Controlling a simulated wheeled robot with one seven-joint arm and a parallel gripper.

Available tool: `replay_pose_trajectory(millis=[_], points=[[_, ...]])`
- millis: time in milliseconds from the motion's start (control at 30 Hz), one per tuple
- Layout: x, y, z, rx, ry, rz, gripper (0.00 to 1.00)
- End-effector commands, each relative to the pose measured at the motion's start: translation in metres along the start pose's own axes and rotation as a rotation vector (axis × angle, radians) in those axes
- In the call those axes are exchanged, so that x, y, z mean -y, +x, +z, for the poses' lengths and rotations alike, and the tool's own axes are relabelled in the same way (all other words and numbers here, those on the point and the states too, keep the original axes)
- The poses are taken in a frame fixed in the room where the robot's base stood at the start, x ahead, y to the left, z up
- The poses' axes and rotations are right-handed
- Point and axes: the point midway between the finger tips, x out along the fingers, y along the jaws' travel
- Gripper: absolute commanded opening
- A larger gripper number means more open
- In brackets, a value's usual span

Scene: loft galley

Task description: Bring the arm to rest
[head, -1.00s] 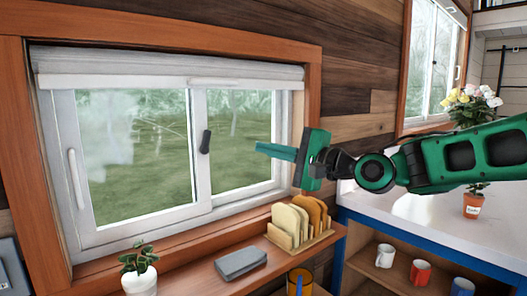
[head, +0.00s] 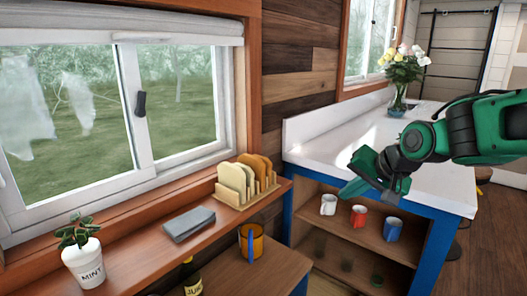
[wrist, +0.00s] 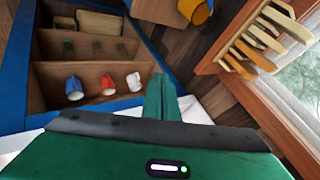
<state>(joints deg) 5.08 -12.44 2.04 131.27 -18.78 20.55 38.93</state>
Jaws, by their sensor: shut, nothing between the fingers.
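My green arm reaches in from the right in the head view. My gripper (head: 350,193) is shut and empty, its fingers pointing down and to the left. It hangs in the air in front of the white counter and the blue-framed shelf. In the wrist view, the shut green fingers (wrist: 162,98) stand up from the gripper body, with nothing between them.
The blue-framed shelf holds a white mug (head: 328,204), a red mug (head: 358,215) and a blue mug (head: 392,229). A toast rack (head: 246,190), grey cloth (head: 189,224) and mint pot (head: 83,265) stand on the window ledge. A flower vase (head: 397,102) stands on the counter.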

Motion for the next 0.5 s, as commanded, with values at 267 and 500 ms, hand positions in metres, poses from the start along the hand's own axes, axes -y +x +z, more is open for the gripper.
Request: replay_pose_trajectory(millis=[267, 500], points=[[-0.165, -0.066, 0.038, 0.107, -0.031, 0.354, 0.00], [-0.264, -0.133, 0.113, 0.306, 0.014, 0.538, 0.00]])
